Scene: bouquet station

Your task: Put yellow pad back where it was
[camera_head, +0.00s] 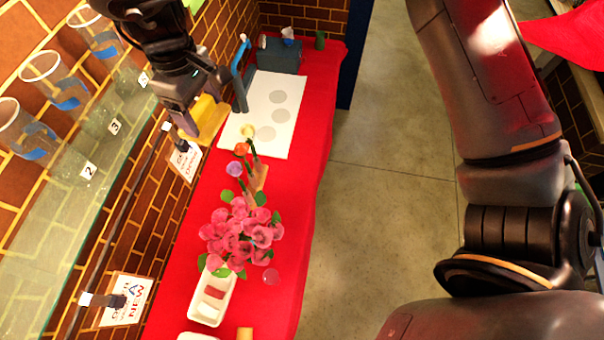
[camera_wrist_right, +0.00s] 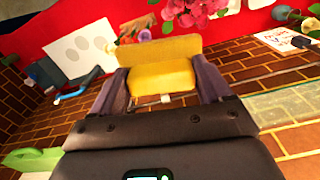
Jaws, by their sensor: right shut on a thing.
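The yellow pad (camera_head: 207,121) is a yellow block held above the left side of the red table in the head view. My right gripper (camera_head: 191,108) is shut on it. In the right wrist view the yellow pad (camera_wrist_right: 160,77) sits between the two fingers of my right gripper (camera_wrist_right: 162,88). A white sheet (camera_head: 262,95) with several grey circles lies on the table just right of the pad; it also shows in the right wrist view (camera_wrist_right: 70,50). My left gripper is not in view.
A blue-handled tool (camera_head: 239,78) stands close to the right gripper. A flower bouquet (camera_head: 240,235) and a white tray (camera_head: 207,310) are on the red table (camera_head: 310,180) nearer the front. A glass shelf (camera_head: 75,180) with clear cups (camera_head: 58,80) runs along the left wall.

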